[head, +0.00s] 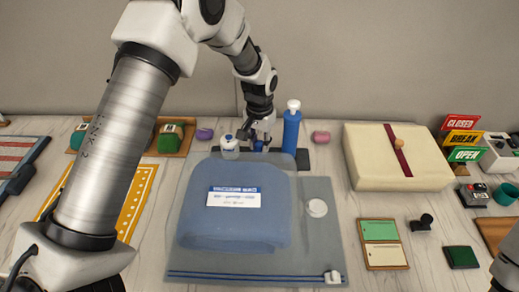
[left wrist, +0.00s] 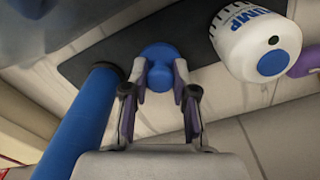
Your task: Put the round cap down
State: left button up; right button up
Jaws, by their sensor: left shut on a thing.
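My left gripper (head: 258,140) is at the back middle of the table, beside the blue bottle. It is shut on a round blue cap (head: 258,146). In the left wrist view the cap (left wrist: 158,62) sits between the two fingertips (left wrist: 160,80), in front of a dark strip (left wrist: 105,50). I cannot tell whether the cap touches the strip. My right gripper is not in view.
A blue bottle (head: 291,132) with a white top stands close right of the gripper, a white jar (head: 229,152) close left. A cream box (head: 365,165) is farther right.

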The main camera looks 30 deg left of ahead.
aim_at(259, 143)
pick_arm(q)
jog(key=shift+a+f, duration=0.1)
jog(key=shift+f, duration=1.25)
jog(key=o, duration=0.8)
jog(key=shift+f, duration=0.1)
notch_tip(259, 143, up, 12)
jog(key=shift+r+b, duration=0.2)
jog(key=shift+b, duration=0.45)
